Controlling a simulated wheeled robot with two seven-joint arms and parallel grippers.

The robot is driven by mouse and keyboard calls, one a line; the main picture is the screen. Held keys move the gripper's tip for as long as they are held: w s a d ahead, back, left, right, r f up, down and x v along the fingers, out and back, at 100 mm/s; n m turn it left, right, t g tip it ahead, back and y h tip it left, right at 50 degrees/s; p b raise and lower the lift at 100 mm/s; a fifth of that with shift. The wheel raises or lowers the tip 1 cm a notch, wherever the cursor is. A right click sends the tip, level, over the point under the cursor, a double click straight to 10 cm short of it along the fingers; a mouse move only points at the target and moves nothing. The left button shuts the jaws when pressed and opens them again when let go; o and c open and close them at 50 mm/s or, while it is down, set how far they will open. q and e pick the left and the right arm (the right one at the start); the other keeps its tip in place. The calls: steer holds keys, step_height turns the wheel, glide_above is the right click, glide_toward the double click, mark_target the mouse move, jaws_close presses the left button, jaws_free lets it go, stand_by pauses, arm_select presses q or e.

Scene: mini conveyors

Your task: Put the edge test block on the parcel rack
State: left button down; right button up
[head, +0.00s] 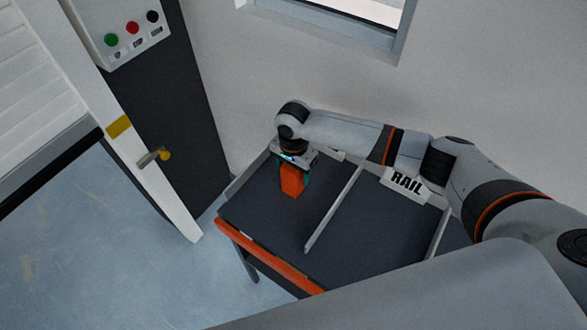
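An orange block (291,184), which looks like the edge test block, is at the left bay of a dark rack (265,214) with grey dividers and an orange front edge. My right gripper (294,179) comes down on the block from above. Its teal fingers are at the sides of the block and look closed on it; the far finger is mostly hidden. The block's lower end shows against the dark bay floor. I cannot tell whether it touches the floor or hangs just above it. My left gripper is not in view.
A thin grey divider (333,209) stands right of the block. A plate marked RAIL (406,185) is at the back of the rack. The bay right of the divider looks empty.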

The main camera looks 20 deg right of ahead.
steer(key=shift+r, duration=0.1)
step_height(320, 180, up, 12)
steer(key=shift+r+b, duration=0.1)
steer(key=shift+b, duration=1)
